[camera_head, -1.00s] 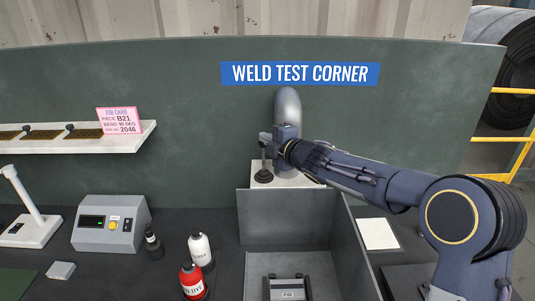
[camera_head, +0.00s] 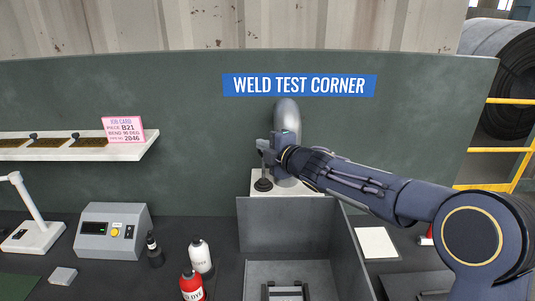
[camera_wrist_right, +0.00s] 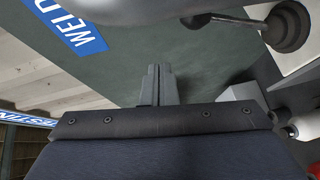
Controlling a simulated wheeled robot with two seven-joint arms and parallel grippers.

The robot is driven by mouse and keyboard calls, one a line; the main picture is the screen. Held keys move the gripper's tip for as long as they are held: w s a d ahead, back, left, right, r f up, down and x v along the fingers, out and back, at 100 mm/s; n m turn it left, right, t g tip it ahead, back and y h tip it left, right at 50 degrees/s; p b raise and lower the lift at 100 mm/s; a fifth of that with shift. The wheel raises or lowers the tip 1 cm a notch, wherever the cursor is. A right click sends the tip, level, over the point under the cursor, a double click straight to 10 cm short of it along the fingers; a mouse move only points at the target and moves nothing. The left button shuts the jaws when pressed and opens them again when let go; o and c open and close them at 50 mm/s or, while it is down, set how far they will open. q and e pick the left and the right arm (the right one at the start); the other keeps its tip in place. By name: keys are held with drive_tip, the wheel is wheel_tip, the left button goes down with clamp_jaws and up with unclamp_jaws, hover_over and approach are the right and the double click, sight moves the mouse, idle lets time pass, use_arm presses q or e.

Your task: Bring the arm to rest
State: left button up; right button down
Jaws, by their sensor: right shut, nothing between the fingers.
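My right arm (camera_head: 400,195) reaches in from the right over the grey bin. My right gripper (camera_head: 263,150) is at the left end of that arm, just in front of the grey curved pipe (camera_head: 288,111). Its fingers are shut and empty, and they show in the right wrist view (camera_wrist_right: 158,84). The pipe stands at the back on a white block (camera_head: 298,190). My left gripper is not in view.
A grey open bin (camera_head: 287,228) is below the arm. Left of it are a red bottle (camera_head: 192,286), a white bottle (camera_head: 200,256), a dark bottle (camera_head: 154,252) and a grey control box (camera_head: 112,231). A white shelf (camera_head: 140,150) is on the green wall.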

drive_tip(key=s+d+r+p, duration=0.2)
drive_tip(key=s+d+r, duration=0.3)
drive_tip(key=s+d, duration=0.1)
drive_tip(key=s+d+f+m+g+h, duration=0.1)
drive_tip(key=s+d+f+m+h, duration=0.25)
drive_tip(key=s+d+m, duration=0.35)
drive_tip(key=s+d+f+m+h, duration=0.2)
drive_tip(key=s+d+m+h, duration=0.2)
drive_tip(key=s+d+m, duration=0.45)
drive_tip(key=s+f+m+g+y, duration=0.1)
drive_tip(key=s+f+m+g, duration=0.2)
drive_tip(key=s, duration=0.8)
drive_tip(key=s+f+m+g+y, duration=0.1)
drive_tip(key=s+f+m+g, duration=0.2)
drive_tip(key=s+f+m, duration=0.4)
drive_tip(key=s+a+f+b, duration=0.1)
drive_tip(key=s+f, duration=0.2)
drive_tip(key=s, duration=0.1)
drive_tip(key=shift+s+f+g, duration=0.15)
drive_tip(key=shift+s+g, duration=0.2)
drive_tip(key=shift+g, duration=0.05)
